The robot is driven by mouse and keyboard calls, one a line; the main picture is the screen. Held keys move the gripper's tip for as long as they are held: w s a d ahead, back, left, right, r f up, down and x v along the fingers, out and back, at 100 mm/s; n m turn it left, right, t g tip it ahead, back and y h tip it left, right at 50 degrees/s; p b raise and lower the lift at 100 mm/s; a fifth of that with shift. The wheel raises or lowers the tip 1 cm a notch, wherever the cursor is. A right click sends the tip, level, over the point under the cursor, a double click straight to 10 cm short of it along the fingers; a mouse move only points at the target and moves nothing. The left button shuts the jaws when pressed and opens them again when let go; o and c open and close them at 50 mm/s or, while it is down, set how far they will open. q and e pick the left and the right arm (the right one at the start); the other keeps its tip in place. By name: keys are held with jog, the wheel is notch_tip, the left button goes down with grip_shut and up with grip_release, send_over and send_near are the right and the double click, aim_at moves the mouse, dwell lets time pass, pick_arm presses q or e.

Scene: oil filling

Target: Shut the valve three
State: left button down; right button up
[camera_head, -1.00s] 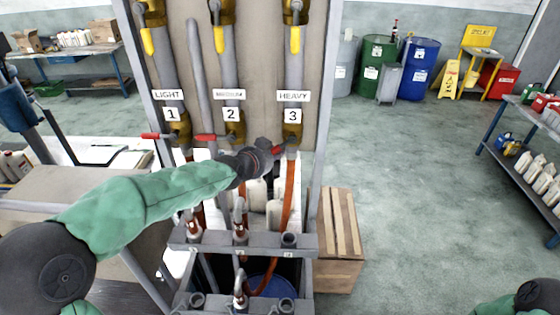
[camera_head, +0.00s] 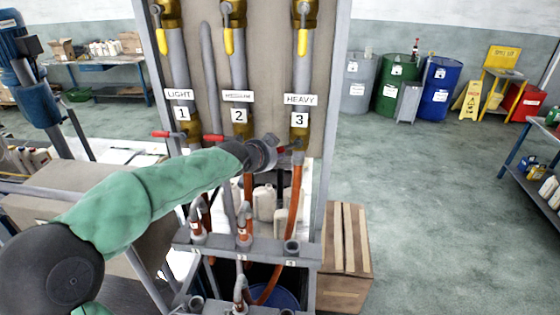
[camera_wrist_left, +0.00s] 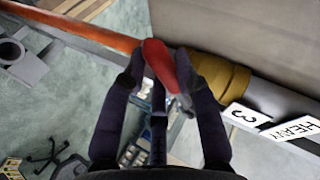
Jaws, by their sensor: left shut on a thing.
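Valve three is the brass valve (camera_head: 300,136) under the "HEAVY" sign and the "3" plate (camera_head: 299,119). It also shows in the left wrist view (camera_wrist_left: 222,78). Its red handle (camera_wrist_left: 158,62) lies between the fingers of my left gripper (camera_wrist_left: 160,72) in the wrist view. In the head view my left gripper (camera_head: 274,150) is shut on that handle, which is mostly hidden by the fingers. The handle points left, sideways from the pipe. An orange hose (camera_head: 295,200) hangs from the valve. My right gripper is not in view.
Valves one and two have red handles (camera_head: 165,134) pointing left, close to my left arm. A yellow upper handle (camera_head: 302,42) hangs down above valve three. A hose rack (camera_head: 250,246) stands below, with a wooden crate (camera_head: 345,250) at its right. Open floor lies further right.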

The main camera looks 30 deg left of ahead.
pick_arm(q)
jog(key=shift+s+a+r+m+g+y+b, duration=0.15)
jog(key=shift+r+m+g+y+b, duration=0.25)
jog(key=shift+r+m+y+b, duration=0.45)
jog(key=shift+w+a+r+m+g+y+b, duration=0.15)
jog(key=shift+r+m+g+y+b, duration=0.25)
jog(key=shift+r+m+y+b, duration=0.5)
jog(key=shift+s+a+r+n, duration=0.1)
jog(key=shift+s+r+n, duration=0.05)
jog(key=shift+n, duration=0.1)
jog(key=c, duration=1.2)
grip_release()
jog(key=shift+o, duration=1.4)
jog(key=v, duration=1.1)
jog(key=shift+s+r, duration=0.2)
jog(key=shift+s, duration=0.15)
